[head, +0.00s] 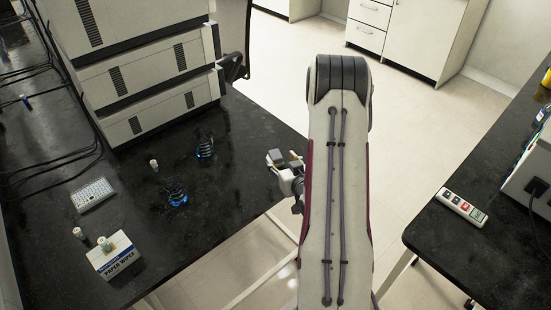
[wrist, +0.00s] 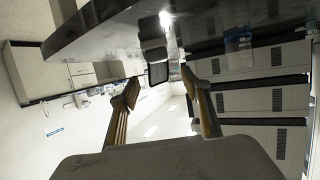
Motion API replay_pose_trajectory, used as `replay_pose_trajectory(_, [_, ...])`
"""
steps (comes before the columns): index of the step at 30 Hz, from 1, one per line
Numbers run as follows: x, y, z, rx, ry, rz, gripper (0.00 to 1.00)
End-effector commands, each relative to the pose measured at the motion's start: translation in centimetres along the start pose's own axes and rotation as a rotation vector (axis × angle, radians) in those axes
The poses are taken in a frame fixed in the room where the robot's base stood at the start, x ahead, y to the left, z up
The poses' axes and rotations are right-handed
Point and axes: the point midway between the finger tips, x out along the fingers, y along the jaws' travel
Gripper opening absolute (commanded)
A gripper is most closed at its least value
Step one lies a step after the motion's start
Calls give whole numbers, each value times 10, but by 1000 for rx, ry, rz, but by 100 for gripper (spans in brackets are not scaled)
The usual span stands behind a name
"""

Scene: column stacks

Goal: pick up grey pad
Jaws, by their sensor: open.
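In the head view my gripper (head: 284,161) is small, beside the right edge of the black bench and partly hidden by my arm. A grey patch shows at its tips there, but I cannot tell whether it is the pad.
On the black bench (head: 225,190) stand blue-based flasks (head: 177,195), small vials, a white well plate (head: 93,195) and a paper wipes box (head: 115,257). A stacked instrument (head: 150,70) rises behind. Another bench at the right holds a white remote-like device (head: 461,206). Open floor lies between.

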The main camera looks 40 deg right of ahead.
Motion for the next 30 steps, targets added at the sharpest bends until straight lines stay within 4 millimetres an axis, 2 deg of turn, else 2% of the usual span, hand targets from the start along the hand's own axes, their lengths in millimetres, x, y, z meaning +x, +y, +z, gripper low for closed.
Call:
replay_pose_trajectory(8, [4, 0, 0, -1, 0, 0, 47])
replay_pose_trajectory(18, [25, -1, 1, -1, 0, -2, 47])
replay_pose_trajectory(30, [27, 0, 1, 0, -1, 0, 47])
